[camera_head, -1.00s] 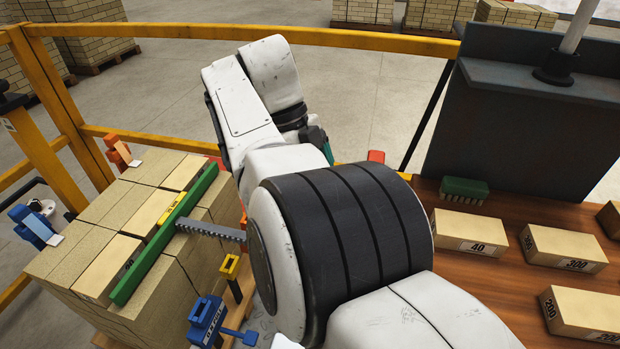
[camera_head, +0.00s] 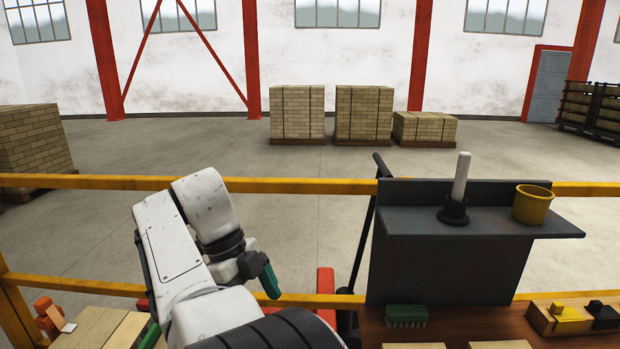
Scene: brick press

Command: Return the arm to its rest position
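My white arm is folded up at the lower left of the view, with its upper links in front of the yellow rail. At its far end are dark joints and a teal part (camera_head: 268,278), which hangs down near the rail. I cannot make out two separate fingers there, so I cannot tell whether my gripper is open or shut or holds anything. The arm's lower part is cut off by the bottom edge.
A yellow rail (camera_head: 320,186) crosses behind the arm. A dark stand (camera_head: 440,270) with a yellow cup (camera_head: 533,204) is to the right, beside a green brush (camera_head: 406,316) on the wooden bench. Pale bricks (camera_head: 100,330) show at lower left. Open floor lies beyond.

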